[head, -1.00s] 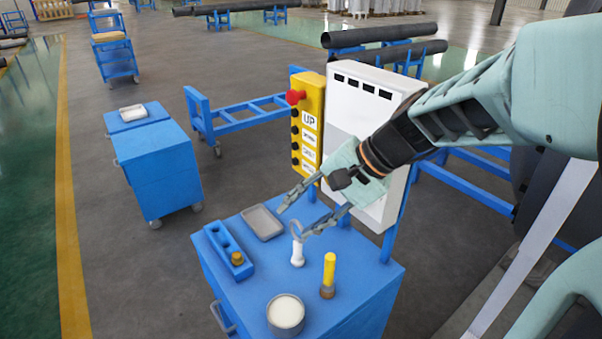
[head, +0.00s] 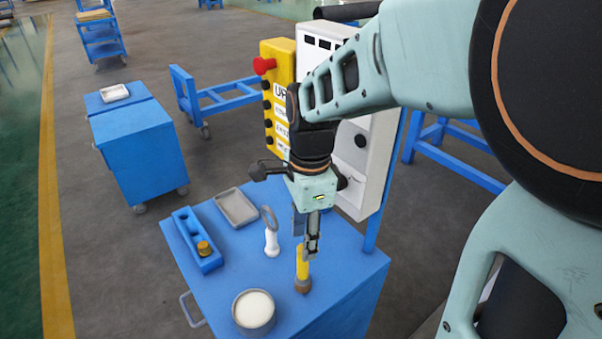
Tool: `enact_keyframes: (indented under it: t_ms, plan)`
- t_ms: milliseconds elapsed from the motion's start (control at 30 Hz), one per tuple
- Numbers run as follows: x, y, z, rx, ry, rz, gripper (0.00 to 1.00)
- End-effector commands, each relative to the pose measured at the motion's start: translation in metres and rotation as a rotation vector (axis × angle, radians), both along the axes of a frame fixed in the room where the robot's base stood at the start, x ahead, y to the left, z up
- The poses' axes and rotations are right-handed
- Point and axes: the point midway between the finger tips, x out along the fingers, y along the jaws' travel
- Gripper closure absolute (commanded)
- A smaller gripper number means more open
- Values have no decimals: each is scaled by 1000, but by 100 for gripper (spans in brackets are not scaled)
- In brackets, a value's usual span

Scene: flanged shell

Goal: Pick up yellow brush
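The yellow brush (head: 302,264) stands upright on the blue cart top (head: 215,285), with its yellow handle up and brown base down. My gripper (head: 308,243) points straight down at it, with the fingertips at the top of the handle. One finger overlaps the upper handle in the picture. The fingers are seen nearly edge-on, so I cannot tell whether they touch the handle or how wide the gap is.
A white-handled ring tool (head: 271,243) stands close left of the brush. A round tin (head: 254,312), a blue holder (head: 196,240) and a grey tray (head: 237,208) share the cart. A white control box (head: 375,165) and yellow button panel (head: 279,100) rise behind.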

Motion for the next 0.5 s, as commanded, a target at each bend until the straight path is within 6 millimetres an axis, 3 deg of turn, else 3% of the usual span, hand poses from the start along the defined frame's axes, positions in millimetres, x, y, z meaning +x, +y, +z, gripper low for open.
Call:
enact_keyframes:
  t_ms: [233,500]
  plan:
    - [1,0,-15,-45,-5,-65,62]
    - [1,0,-56,-44,-4,-67,62]
